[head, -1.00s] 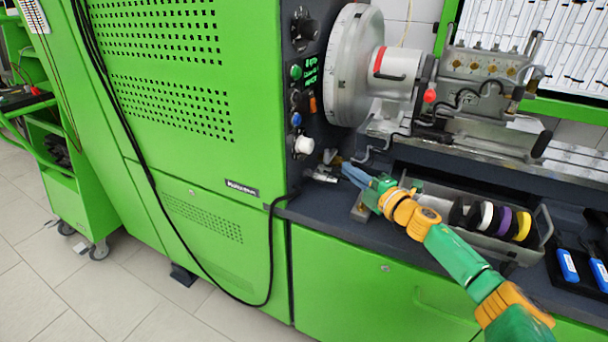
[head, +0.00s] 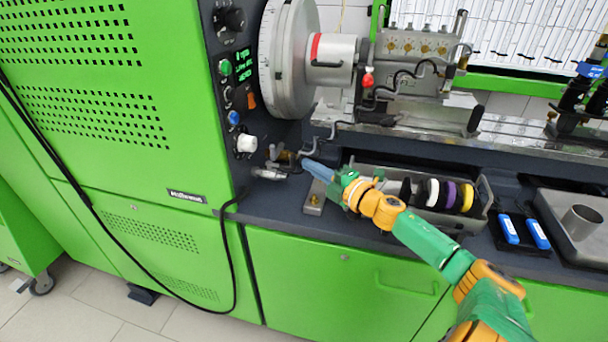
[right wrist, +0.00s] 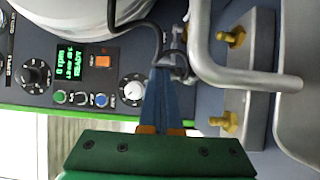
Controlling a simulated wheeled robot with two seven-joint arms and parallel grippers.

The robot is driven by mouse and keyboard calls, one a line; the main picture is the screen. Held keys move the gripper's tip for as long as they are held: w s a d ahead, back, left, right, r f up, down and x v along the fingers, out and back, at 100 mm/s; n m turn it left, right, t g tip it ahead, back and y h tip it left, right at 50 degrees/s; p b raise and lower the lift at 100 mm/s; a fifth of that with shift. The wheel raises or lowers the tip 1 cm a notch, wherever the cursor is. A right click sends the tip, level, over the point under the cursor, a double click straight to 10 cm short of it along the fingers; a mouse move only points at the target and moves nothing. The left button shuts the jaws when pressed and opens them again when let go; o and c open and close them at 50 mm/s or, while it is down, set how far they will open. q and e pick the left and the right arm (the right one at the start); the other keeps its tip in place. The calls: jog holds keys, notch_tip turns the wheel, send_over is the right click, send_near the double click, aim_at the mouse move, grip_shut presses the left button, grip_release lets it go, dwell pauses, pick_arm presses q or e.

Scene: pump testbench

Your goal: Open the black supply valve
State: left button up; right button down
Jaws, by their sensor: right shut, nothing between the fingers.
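A small metallic valve fitting (head: 268,173) with short upright levers sits at the foot of the bench's dark control panel. I cannot clearly make out which part is the black supply valve. My right gripper (head: 306,164) reaches in from the right, its blue fingers pointing left at the fitting with a small gap between them. In the right wrist view the fingers (right wrist: 163,72) are shut with nothing between them. Their tips are close to a black hose and part of a metallic fitting (right wrist: 178,66), and contact cannot be told. My left gripper is not in view.
A white knob (head: 246,144) and several buttons are on the panel above. A bent metal pipe (right wrist: 205,60) runs beside the fingers in the right wrist view. A tray (head: 484,204) with coloured rings stands right of my gripper. A large grey disc (head: 288,60) is above.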

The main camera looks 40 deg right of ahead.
jog(key=s, duration=0.2)
jog(key=s+a, duration=0.1)
jog(key=s, duration=0.1)
jog(key=shift+s+a+r, duration=0.1)
jog(key=shift+r, duration=0.25)
jog(key=shift+s+a+r, duration=0.1)
jog(key=shift+s+a, duration=0.1)
jog(key=shift+s, duration=0.2)
jog(key=shift+d, duration=0.1)
jog(key=shift+w, duration=0.1)
